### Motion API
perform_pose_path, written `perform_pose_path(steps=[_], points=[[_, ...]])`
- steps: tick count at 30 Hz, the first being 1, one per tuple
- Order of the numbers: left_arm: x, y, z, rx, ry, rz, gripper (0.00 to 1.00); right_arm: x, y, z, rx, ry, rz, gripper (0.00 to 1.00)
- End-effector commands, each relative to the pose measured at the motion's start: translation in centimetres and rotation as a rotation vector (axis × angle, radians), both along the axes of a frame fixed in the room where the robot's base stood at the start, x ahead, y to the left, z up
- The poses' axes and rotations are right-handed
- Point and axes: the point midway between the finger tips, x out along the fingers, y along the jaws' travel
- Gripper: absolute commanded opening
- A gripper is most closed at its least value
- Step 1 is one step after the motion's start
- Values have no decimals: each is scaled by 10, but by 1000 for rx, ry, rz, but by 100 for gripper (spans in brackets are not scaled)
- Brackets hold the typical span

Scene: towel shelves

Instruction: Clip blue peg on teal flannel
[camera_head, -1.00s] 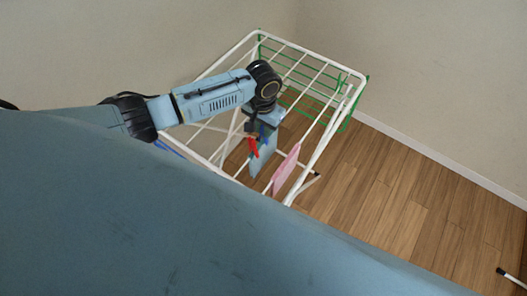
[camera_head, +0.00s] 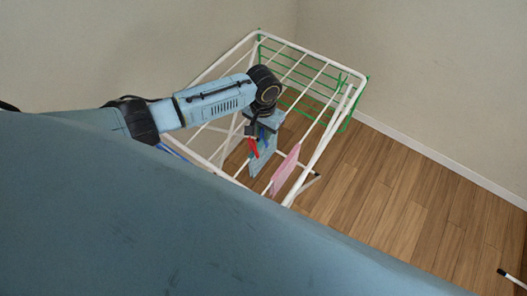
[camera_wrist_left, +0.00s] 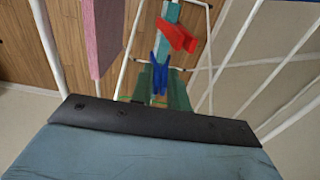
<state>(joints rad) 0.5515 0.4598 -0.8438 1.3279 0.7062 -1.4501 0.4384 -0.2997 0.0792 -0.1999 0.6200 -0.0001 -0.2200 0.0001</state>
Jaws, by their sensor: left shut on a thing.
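My left gripper (camera_head: 260,130) is over the middle of the white rack, pointing down. It is shut on the blue peg (camera_wrist_left: 160,74), which lies between its fingers in the left wrist view. The teal flannel (camera_head: 262,158) hangs from a rail right below the gripper. In the left wrist view the flannel (camera_wrist_left: 173,13) shows as a narrow teal strip behind the pegs. A red peg (camera_wrist_left: 177,36) sits across that strip, just beyond the blue peg. I cannot tell whether the blue peg touches the flannel. My right gripper is out of view.
A pink cloth (camera_head: 284,170) hangs on a rail to the right of the flannel. The white drying rack (camera_head: 330,66) has thin rails on both sides of the gripper. A green wire shelf (camera_head: 300,92) is at its far end. Open wooden floor lies to the right.

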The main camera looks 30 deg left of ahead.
Motion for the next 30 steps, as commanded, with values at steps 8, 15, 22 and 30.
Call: perform_pose_path(steps=[8,15,22,30], points=[[0,0,0,0,0,0,27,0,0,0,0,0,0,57],[0,0,0,0,0,0,42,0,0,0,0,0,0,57],[0,0,0,0,0,0,57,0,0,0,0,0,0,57],[0,0,1,0,0,0,57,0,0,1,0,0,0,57]])
